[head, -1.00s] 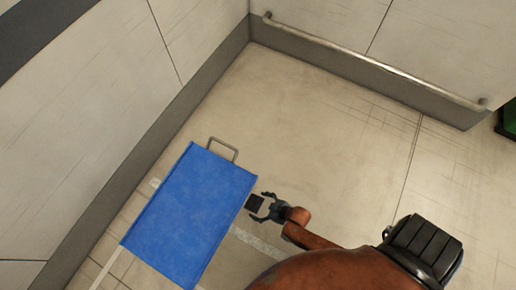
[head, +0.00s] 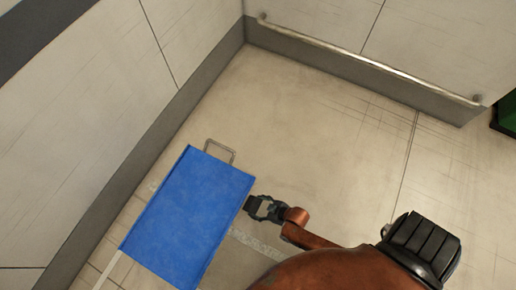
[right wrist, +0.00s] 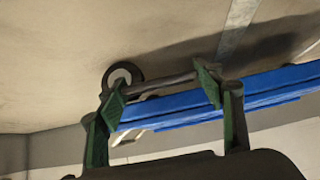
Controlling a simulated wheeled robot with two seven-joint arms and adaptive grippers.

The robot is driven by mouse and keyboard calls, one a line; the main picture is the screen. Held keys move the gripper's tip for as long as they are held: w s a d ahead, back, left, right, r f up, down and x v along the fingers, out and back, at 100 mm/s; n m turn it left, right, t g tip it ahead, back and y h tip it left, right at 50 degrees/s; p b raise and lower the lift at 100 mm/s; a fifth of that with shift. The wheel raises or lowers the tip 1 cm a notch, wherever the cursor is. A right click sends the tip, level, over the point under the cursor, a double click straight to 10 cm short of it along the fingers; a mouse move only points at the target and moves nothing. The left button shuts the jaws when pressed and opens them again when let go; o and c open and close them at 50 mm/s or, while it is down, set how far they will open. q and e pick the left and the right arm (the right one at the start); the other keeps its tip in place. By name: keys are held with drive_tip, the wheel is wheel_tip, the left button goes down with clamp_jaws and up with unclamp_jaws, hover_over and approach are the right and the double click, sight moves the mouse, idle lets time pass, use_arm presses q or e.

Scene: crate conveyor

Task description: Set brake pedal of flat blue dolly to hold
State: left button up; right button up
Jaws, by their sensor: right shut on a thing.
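The flat blue dolly (head: 190,215) lies low on the floor at the lower left of the head view. Its blue edge (right wrist: 265,86) crosses the right wrist view, with a dark wheel (right wrist: 122,76) beside it. The brake pedal (head: 249,203) is a small dark plate at the dolly's right edge. My right gripper (head: 259,207) is at that edge, shut on the pedal. In the right wrist view a thin grey plate edge (right wrist: 165,84) lies between its green finger pads. The pedal's exact tilt is hard to tell. My left gripper is not in view.
A grey wire handle (head: 220,150) sticks out from the dolly's far end. Walls with a dark base strip stand to the left and at the back, with a metal rail (head: 370,62) along the back one. The floor beyond the gripper is clear.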

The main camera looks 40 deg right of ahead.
sight(258, 209)
drive_tip(key=shift+c, duration=1.2)
drive_tip(key=shift+s+d+f, duration=0.1)
drive_tip(key=shift+f, duration=0.15)
drive_tip(key=t+b, duration=0.1)
drive_tip(key=f+b, duration=0.1)
drive_tip(key=b, duration=0.1)
drive_tip(key=shift+s+f+t+y, duration=0.2)
drive_tip(key=shift+t+y, duration=0.1)
drive_tip(key=shift+t, duration=0.1)
drive_tip(key=shift+f+t+y+b, duration=0.3)
drive_tip(key=shift+t+b, duration=0.2)
drive_tip(key=shift+b, duration=0.1)
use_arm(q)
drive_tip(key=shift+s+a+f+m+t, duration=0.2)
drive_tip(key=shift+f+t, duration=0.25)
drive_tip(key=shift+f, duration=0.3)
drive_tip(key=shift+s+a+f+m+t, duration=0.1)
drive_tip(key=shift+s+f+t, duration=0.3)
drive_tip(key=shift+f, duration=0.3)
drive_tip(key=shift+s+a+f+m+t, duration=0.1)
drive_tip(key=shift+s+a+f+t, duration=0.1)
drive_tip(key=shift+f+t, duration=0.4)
use_arm(e)
drive_tip(key=shift+w+f+t+y, duration=0.1)
drive_tip(key=shift+f+t+y, duration=0.35)
drive_tip(key=shift+t, duration=0.85)
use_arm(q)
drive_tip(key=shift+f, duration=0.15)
use_arm(e)
drive_tip(key=o, duration=1.7)
